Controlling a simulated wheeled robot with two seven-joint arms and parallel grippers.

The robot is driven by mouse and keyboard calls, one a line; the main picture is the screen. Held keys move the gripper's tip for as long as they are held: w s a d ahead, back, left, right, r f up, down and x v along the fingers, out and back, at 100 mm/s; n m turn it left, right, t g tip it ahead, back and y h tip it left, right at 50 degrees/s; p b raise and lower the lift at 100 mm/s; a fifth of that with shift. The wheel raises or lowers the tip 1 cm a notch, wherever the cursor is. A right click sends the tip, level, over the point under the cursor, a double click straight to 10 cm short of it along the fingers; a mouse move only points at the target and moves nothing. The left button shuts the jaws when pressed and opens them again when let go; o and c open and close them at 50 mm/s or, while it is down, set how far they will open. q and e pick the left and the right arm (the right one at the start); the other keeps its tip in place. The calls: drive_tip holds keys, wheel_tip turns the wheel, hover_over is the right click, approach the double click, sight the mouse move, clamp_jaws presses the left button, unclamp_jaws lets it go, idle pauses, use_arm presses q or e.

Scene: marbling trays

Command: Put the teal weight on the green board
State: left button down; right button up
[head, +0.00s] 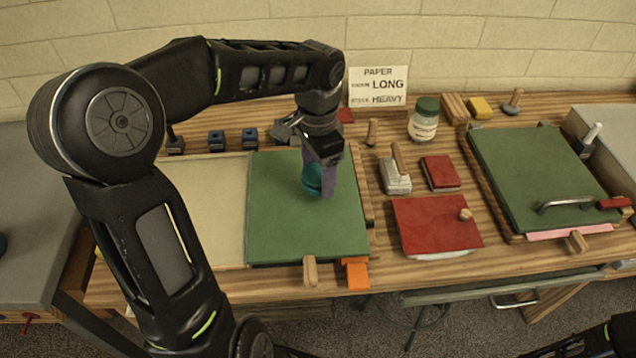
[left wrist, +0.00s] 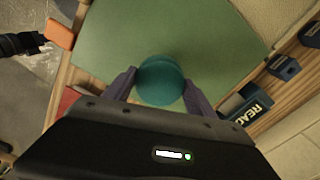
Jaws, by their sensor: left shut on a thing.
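The teal weight (head: 311,180) is a round, squat piece over the middle of the green board (head: 275,225). My left gripper (head: 319,186) points down with its purple fingers on either side of the weight, shut on it. The left wrist view shows the teal weight (left wrist: 161,82) between the two fingertips (left wrist: 159,88), with the green board (left wrist: 215,40) behind it. I cannot tell whether the weight touches the board.
A cream panel (head: 205,200) adjoins the green board on the left. An orange block (head: 356,273) sits at its front right corner. Red pads (head: 435,224), a jar (head: 424,120) and a second green board (head: 535,175) lie to the right. Small dark blocks (head: 216,141) stand behind.

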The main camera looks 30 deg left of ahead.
sight(318, 186)
use_arm(q)
drive_tip(key=shift+f, duration=1.75)
drive_tip(key=shift+f, duration=0.15)
drive_tip(key=shift+c, duration=1.5)
unclamp_jaws()
wheel_tip(318, 186, up, 12)
drive_tip(key=shift+r, duration=0.1)
